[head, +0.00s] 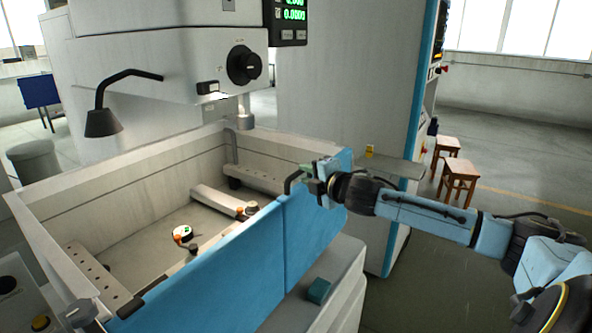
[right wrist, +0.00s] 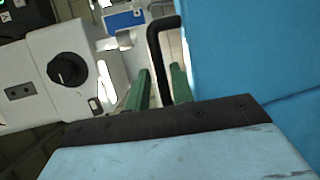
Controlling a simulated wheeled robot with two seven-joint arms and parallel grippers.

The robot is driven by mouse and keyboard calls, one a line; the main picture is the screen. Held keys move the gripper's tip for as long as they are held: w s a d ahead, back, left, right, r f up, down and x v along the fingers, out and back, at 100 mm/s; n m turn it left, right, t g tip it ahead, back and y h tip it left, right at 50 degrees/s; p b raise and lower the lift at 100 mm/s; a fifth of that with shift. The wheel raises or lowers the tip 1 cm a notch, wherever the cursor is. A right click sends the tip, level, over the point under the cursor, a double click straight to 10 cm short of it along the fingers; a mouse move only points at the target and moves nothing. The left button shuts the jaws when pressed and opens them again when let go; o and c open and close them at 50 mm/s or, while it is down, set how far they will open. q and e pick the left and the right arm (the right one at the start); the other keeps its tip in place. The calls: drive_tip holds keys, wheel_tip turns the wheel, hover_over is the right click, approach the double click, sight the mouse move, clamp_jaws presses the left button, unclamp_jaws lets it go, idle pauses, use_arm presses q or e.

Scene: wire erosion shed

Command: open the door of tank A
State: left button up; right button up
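Tank A, taken to be the large open-topped tank (head: 60,240), stands in the middle of the head view. Its blue front has two panels, and the door panel (head: 313,232) on the right is in line with the other. A black bar handle (right wrist: 156,50) stands out from the blue panel (right wrist: 235,50) in the right wrist view. My right gripper (head: 308,180) is at the panel's upper edge. My left gripper is not in view.
Inside the tank are clamp rails (head: 222,200) and a small round gauge (head: 182,232). A machine head with a black knob (head: 244,65) hangs above. A tall blue-edged cabinet (head: 345,80) stands behind the door. Wooden stools (head: 460,172) stand on open floor at right.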

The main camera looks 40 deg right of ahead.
sight(302, 173)
drive_tip(key=shift+p+x, duration=0.6)
drive_tip(key=shift+x, duration=2.2)
clamp_jaws()
